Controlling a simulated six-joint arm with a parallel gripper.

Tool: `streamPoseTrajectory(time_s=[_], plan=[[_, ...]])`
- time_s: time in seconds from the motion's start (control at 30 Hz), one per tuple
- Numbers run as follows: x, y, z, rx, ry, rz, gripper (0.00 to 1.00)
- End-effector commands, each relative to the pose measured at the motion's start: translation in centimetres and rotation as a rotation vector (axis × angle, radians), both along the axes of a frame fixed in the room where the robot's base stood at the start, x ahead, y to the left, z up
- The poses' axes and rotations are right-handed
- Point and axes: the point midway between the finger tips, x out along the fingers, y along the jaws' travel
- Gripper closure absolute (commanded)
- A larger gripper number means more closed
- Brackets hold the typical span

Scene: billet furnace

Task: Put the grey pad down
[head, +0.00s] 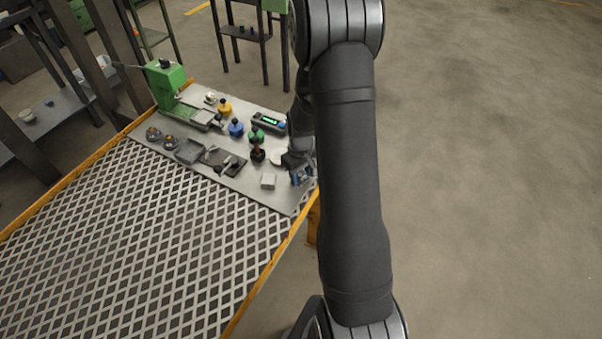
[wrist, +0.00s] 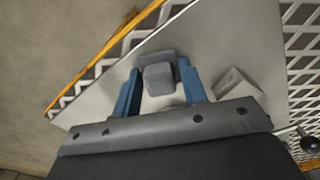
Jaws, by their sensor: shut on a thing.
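My gripper (wrist: 160,88) has two blue fingers and is shut on the grey pad (wrist: 158,76), which sits between the fingertips in the wrist view. The pad is a small dark grey piece, over the light grey plate (wrist: 108,97). I cannot tell whether it touches the plate. In the head view my gripper (head: 300,177) is at the plate's right end, close to its edge, and the pad is too hidden there to make out.
A light grey block (head: 268,181) stands beside my gripper and also shows in the wrist view (wrist: 236,84). An orange rail (wrist: 115,45) borders the grating.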

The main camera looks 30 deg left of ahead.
Motion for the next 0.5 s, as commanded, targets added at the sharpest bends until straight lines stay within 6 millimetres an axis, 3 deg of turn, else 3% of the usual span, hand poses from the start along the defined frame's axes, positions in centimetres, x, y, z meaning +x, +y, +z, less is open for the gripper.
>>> streamPoseTrajectory(time_s=[0.03, 0.2, 0.23, 0.3, 0.5], plan=[[-0.15, -0.12, -0.79, -0.003, 0.003, 0.000, 0.86], [-0.19, -0.15, -1.12, -0.004, 0.004, 0.000, 0.86], [-0.20, -0.17, -1.13, -0.004, 0.004, 0.000, 0.55], [-0.22, -0.18, -1.14, -0.004, 0.004, 0.000, 0.42], [-0.42, -0.14, -1.19, -0.005, 0.007, 0.000, 0.39]])
